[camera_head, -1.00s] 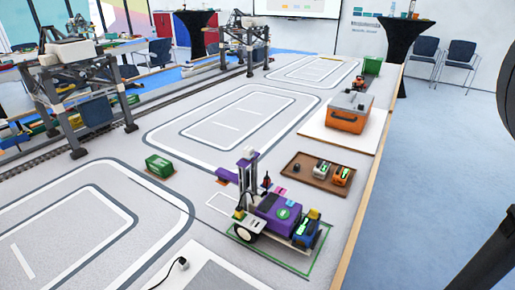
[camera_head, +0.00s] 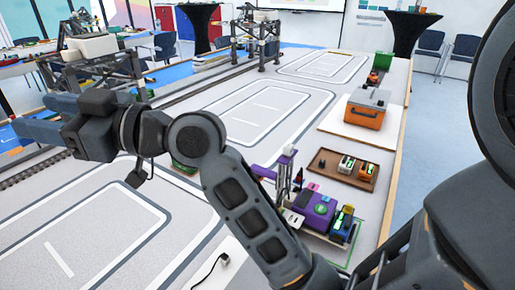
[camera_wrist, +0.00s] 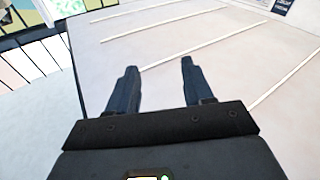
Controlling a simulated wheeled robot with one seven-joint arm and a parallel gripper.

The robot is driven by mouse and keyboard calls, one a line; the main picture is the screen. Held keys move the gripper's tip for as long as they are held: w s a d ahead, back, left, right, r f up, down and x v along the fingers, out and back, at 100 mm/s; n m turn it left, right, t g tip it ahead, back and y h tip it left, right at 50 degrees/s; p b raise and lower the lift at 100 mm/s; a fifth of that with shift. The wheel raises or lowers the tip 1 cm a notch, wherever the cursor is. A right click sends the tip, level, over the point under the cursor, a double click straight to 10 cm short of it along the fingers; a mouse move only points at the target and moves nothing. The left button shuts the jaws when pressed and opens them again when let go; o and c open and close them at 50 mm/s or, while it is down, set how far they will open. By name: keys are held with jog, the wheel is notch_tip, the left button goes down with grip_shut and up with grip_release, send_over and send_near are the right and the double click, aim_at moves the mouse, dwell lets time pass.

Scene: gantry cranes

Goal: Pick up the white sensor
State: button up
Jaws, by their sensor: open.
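A small white sensor (camera_head: 346,163) with a green patch sits in the brown tray (camera_head: 322,172) on the right part of the table. A similar orange device (camera_head: 366,170) sits to its right in the same tray. My gripper (camera_head: 28,124) is at the far left of the head view, raised over the table and far from the tray. Its two blue fingers stand apart with nothing between them. The wrist view also shows the open fingers of my gripper (camera_wrist: 158,66) above a pale surface with white lines. The sensor is not visible in the wrist view.
A purple and blue wheeled model (camera_head: 318,212) stands just in front of the tray. An orange box (camera_head: 367,110) stands behind it on a white board. A green block (camera_head: 184,168) is partly hidden by my arm. Gantry cranes (camera_head: 255,40) stand at the back left.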

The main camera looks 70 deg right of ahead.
notch_tip(320, 180, up, 2)
jog(key=d+n+g+y, duration=0.2)
jog(key=d+n, duration=0.1)
jog(key=n, duration=0.1)
jog(key=n+g+h+p, duration=0.1)
jog(key=n+g+h, duration=0.6)
jog(key=g, duration=1)
send_over(289, 145)
jog(key=shift+m+h, duration=0.4)
notch_tip(289, 145, down, 10)
jog(key=shift+f, duration=0.2)
jog(key=shift+s+f, duration=0.2)
jog(key=shift+f, duration=0.1)
jog(key=shift+w+f+p, duration=0.2)
jog(key=shift+f+p, duration=0.15)
jog(key=shift+f, duration=3.2)
jog(key=shift+c, duration=0.4)
